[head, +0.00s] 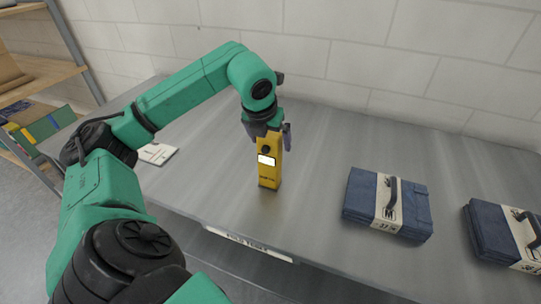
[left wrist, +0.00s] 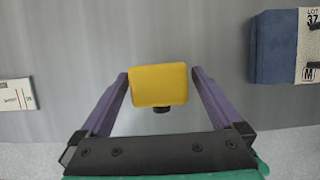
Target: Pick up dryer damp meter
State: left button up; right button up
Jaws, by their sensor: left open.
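The damp meter (head: 269,168) is a yellow upright block with a lit white display and a black knob, standing on the grey metal table. My left gripper (head: 268,135) is over it from above, with its fingers at the meter's upper part. In the left wrist view, the yellow top of the meter (left wrist: 159,85) lies between the two purple fingers of the left gripper (left wrist: 159,82). The fingers are open, with a narrow gap on each side. My right gripper is not in view.
A blue case (head: 360,196) with a pale band lies right of the meter, and a second blue case (head: 489,232) is farther right. A white card (head: 158,153) lies to the left. Shelves (head: 40,72) stand at far left. A block wall (head: 350,50) is behind the table.

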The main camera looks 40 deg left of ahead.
pick_arm(q)
jog(key=shift+a+f, duration=0.1)
jog(key=shift+f, duration=0.15)
grip_shut()
jog(key=shift+r, duration=0.15)
